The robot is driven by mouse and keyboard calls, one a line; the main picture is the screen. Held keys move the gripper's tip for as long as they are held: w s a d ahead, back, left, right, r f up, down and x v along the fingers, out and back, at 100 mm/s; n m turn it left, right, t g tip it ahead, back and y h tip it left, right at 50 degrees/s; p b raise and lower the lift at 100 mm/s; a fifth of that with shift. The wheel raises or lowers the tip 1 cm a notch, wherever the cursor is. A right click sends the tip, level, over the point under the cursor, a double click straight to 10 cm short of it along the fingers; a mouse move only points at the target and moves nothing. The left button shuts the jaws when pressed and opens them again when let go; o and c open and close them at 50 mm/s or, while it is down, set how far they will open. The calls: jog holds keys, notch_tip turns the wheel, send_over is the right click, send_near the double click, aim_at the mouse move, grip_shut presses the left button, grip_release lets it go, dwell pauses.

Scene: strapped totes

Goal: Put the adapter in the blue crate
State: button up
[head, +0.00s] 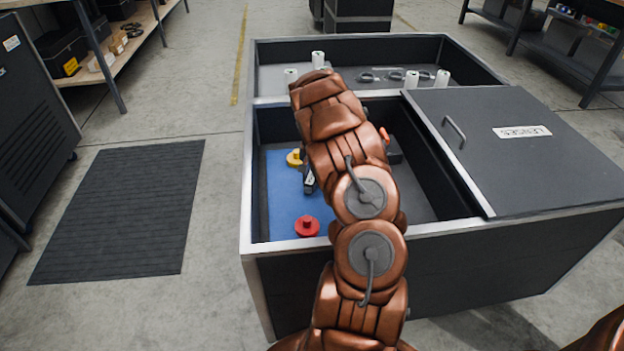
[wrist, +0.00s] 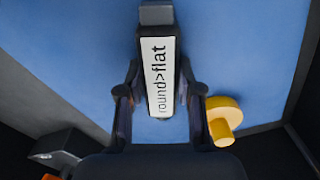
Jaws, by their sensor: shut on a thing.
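The adapter (wrist: 160,75) is a dark block with a white label reading "round>flat" and a grey end. My gripper (wrist: 162,98) is shut on it, with a finger on each side. It is held over a blue floor (wrist: 65,60). In the head view this blue floor (head: 283,198) covers the left part of the front compartment; I see no separate blue crate walls. The adapter (head: 309,180) shows there only in part, the rest hidden behind my arm. Whether the adapter touches the floor I cannot tell.
A yellow knob-like piece (wrist: 222,118) lies close beside my gripper; a red one (head: 307,226) is nearer the front wall. A dark block (head: 394,152) with orange lies right of my arm. A grey lid (head: 520,160) labelled "LENSES" covers the right side. White cylinders (head: 318,59) stand behind.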

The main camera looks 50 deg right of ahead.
grip_shut()
